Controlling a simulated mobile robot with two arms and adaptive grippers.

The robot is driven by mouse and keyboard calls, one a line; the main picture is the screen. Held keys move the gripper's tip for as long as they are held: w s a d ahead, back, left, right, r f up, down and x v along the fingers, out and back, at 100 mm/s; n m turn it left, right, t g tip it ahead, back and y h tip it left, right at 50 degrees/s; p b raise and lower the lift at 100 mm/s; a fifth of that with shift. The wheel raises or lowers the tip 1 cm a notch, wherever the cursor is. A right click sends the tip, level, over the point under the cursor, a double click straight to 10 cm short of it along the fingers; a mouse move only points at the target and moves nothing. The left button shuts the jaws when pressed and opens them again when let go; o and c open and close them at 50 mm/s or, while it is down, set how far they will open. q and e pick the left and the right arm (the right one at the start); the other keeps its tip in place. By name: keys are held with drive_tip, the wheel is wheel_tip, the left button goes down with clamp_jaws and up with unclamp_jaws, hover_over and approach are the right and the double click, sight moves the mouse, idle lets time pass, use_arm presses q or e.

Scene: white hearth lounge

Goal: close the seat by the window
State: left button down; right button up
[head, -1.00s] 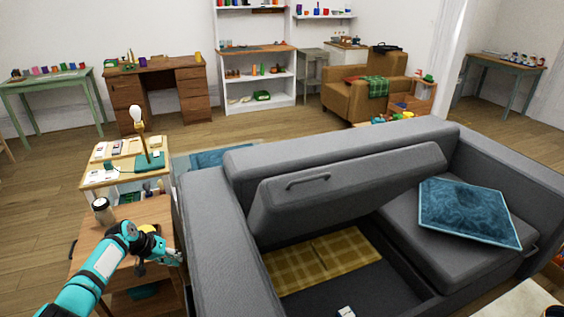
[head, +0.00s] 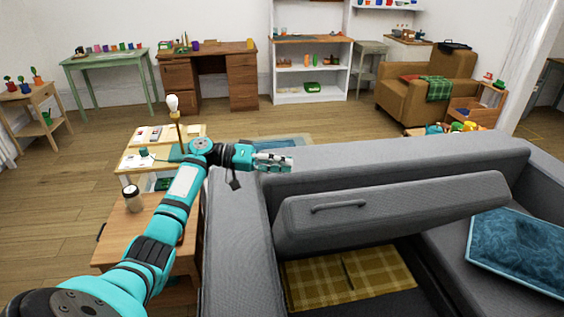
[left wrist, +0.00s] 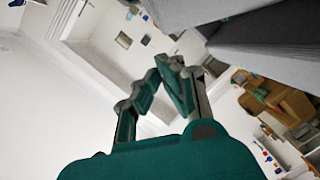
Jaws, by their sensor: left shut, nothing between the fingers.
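The grey sofa's seat lid (head: 390,212) is raised and tilted, with a dark handle (head: 338,206) on its face. Below it the storage space is open, with yellow plaid cloth (head: 350,278) inside. My left gripper (head: 290,162) is shut and empty, at the left end of the sofa backrest (head: 400,160), left of and behind the lid; I cannot tell if it touches the sofa. In the left wrist view my gripper's fingers (left wrist: 168,72) meet at their tips, and a grey sofa surface (left wrist: 265,40) shows at upper right. My right gripper is out of view.
A wooden side table (head: 150,230) with a jar (head: 132,198) stands left of the sofa arm (head: 238,250). A small table with a lamp (head: 173,105) is behind it. A blue cushion (head: 515,250) lies on the right seat. Open floor (head: 60,200) lies to the left.

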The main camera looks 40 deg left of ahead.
use_arm(q)
drive_tip(key=d+p, duration=0.1)
drive_tip(key=d, duration=0.1)
drive_tip(key=w+d+f+p, duration=0.1)
drive_tip(key=d, duration=0.1)
drive_tip(key=w+d+f+p, duration=0.1)
drive_tip(key=d, duration=0.2)
drive_tip(key=shift+f, duration=0.25)
drive_tip(key=shift+s+d+f, duration=0.2)
drive_tip(key=shift+d+f, duration=0.15)
drive_tip(key=shift+f, duration=0.05)
drive_tip(key=shift+f, duration=0.1)
